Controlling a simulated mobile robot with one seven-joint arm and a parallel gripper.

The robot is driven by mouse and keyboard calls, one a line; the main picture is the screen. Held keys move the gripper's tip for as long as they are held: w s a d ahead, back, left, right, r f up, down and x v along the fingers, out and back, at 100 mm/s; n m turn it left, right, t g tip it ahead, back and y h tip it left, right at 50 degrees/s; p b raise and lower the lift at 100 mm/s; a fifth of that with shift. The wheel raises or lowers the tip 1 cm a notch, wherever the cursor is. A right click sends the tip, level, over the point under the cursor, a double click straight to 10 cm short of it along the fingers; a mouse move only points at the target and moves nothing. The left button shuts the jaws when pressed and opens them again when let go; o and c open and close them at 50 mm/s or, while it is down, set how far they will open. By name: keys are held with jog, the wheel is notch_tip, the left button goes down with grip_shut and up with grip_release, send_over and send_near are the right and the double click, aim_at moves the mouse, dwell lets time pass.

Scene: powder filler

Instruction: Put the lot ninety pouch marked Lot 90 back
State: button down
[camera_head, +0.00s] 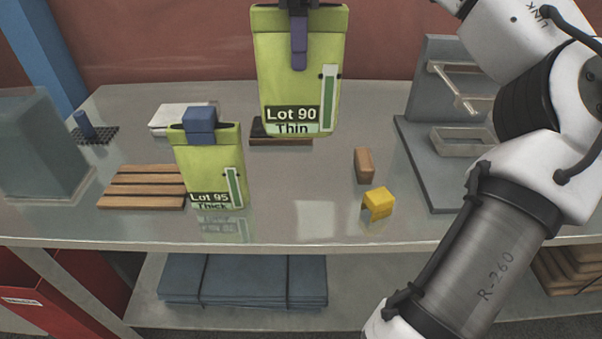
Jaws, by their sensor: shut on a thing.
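The green pouch marked Lot 90, Thin (283,87) hangs upright in the air above the back middle of the table. My gripper (299,8) is shut on its top edge; only the gripper's lower end shows at the top of the picture. A purple-blue tab (299,48) runs down from the pouch's top. A second green pouch marked Lot 95, Thick (212,165) stands on the table to the left, with a blue block-shaped clip (199,122) on its top.
A slatted wooden rack (143,187) lies left of the Lot 95 pouch. A dark, low base (281,142) sits behind and below the held pouch. A brown block (364,166) and yellow piece (378,201) lie right of centre. A grey stand (423,150) is at right. The front middle of the table (300,215) is clear.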

aim_at(299, 85)
notch_tip(299, 85, down, 19)
jog(key=p, duration=0.1)
jog(key=shift+f, duration=0.2)
jog(key=c, duration=0.5)
grip_release()
notch_tip(299, 85, up, 12)
jog(key=shift+r+b, duration=0.15)
jog(key=shift+b, duration=0.45)
